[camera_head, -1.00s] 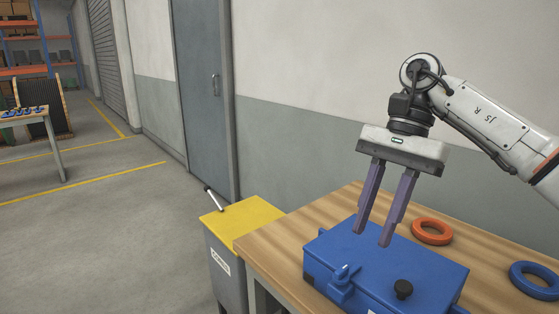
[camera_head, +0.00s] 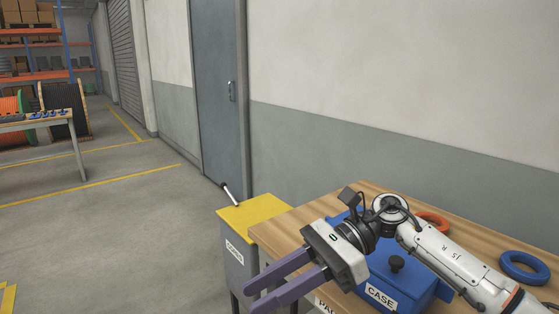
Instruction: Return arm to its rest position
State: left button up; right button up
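My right gripper (camera_head: 283,288) reaches in from the right, low in the head view. Its two purple fingers point to the lower left, are apart, and hold nothing. It hangs in front of the left edge of the wooden table (camera_head: 290,229). My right arm (camera_head: 450,262) crosses in front of the blue case (camera_head: 413,284) on that table and hides part of it. The case looks closed, with a black knob (camera_head: 397,263) on top. My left gripper is not in view.
An orange ring (camera_head: 433,219) and a blue ring (camera_head: 524,267) lie on the table. A grey bin with a yellow lid (camera_head: 252,214) stands beside its left end. A far table (camera_head: 45,119) and cable spools (camera_head: 66,98) stand at the left. The floor between is clear.

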jog(key=s+a+m+t+y, duration=0.1)
jog(key=a+m+t+y, duration=0.1)
jog(key=a+m+y, duration=0.3)
jog(key=w+d+f+n+t+h, duration=0.2)
jog(key=d+f+n+t+h, duration=0.5)
jog(key=n, duration=1.1)
jog(key=w+d+f+n+t+h, duration=0.15)
jog(key=d+f+n+t, duration=0.35)
jog(key=f+n+t, duration=0.75)
jog(key=s+d+f+m+g+h, duration=0.3)
jog(key=s+d+f, duration=0.3)
jog(key=s+f, duration=0.4)
jog(key=s+d+f+m+g+h, duration=0.4)
jog(key=s+d+f+m+g, duration=0.1)
jog(key=s+f, duration=0.4)
jog(key=shift+s+d+f+m, duration=0.35)
jog(key=shift+s+d+f, duration=0.05)
jog(key=shift+s, duration=0.55)
